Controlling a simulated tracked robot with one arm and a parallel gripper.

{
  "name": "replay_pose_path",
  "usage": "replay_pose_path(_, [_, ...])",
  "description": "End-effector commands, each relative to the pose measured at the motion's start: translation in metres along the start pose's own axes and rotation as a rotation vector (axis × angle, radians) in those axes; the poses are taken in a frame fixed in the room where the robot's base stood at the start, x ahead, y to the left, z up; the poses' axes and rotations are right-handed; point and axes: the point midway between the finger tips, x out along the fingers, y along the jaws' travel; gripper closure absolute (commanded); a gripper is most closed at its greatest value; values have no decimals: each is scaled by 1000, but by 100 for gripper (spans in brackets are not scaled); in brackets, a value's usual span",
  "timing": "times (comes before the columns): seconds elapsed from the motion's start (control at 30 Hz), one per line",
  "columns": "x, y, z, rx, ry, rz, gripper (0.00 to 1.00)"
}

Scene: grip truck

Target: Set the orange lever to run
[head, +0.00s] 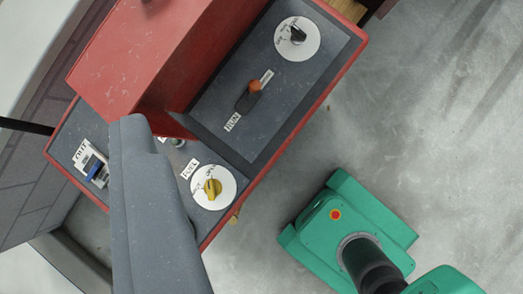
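The orange lever (255,86) stands on the dark sloping panel of the red console. Its orange knob is at the upper-right end of a short dark slot (242,104), by a small white label (267,77) too small to read. A RUN label (232,121) is at the slot's lower-left end, away from the knob. My gripper (132,122) appears as a large grey shape reaching up from the bottom left. It is left of and below the lever in the picture, apart from it. Its fingers cannot be told apart, and nothing is seen held.
A black knob on a white dial (310,40) is above right of the lever. A yellow knob (212,188) on a white dial is below, beside a FUEL label (189,169). A blue-and-white device (92,165) is at left. A raised red housing (150,50) borders the panel.

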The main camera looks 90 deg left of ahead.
Motion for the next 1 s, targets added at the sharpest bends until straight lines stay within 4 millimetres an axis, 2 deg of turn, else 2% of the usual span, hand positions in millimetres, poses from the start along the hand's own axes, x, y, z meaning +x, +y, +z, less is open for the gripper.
replay_pose_path(0.03, [30, 18, 6, 59, -39, 35, 57])
replay_pose_path(0.2, [105, 70, 27, 266, -148, 145, 57])
replay_pose_path(0.4, [181, 134, 59, 502, -257, 281, 57])
replay_pose_path(0.5, [208, 160, 74, 597, -296, 337, 57])
replay_pose_path(0.6, [226, 179, 86, 668, -321, 379, 57])
replay_pose_path(0.7, [236, 190, 92, 709, -336, 405, 57])
replay_pose_path(1.0, [251, 198, 101, 731, -343, 418, 57])
